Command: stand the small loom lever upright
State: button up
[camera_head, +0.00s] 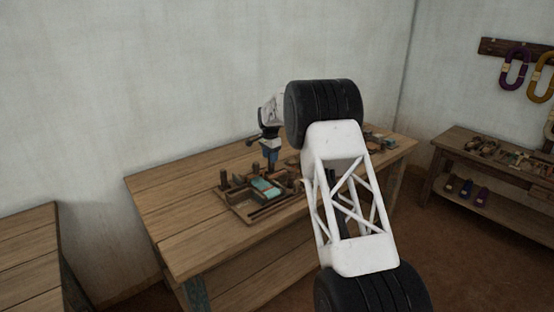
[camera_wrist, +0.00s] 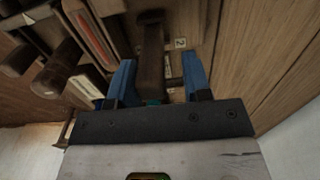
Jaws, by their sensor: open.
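My gripper (camera_head: 271,160) is above the back part of the wooden loom tray (camera_head: 240,208) on the table, pointing down. In the wrist view its two blue fingers (camera_wrist: 158,80) are spread open. A dark brown wooden bar with a wider end (camera_wrist: 151,58), which looks like the small lever, lies in the gap between them. I see space on both sides of it, wider on the right. Its lower end is hidden by the gripper body, and I cannot tell how far it tilts. In the head view I cannot pick it out.
Several dark wooden pegs (camera_wrist: 54,72) stand to the left in the wrist view. A small "2" label (camera_wrist: 180,43) is right of the bar. The table (camera_head: 180,215) has bare room left of the tray. A shelf bench (camera_head: 480,170) stands at the right.

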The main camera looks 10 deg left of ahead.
jog(key=shift+s+d, duration=0.3)
dwell(0.5)
jog(key=shift+o, duration=0.8)
jog(key=shift+r, duration=0.15)
jog(key=shift+r, duration=3.1)
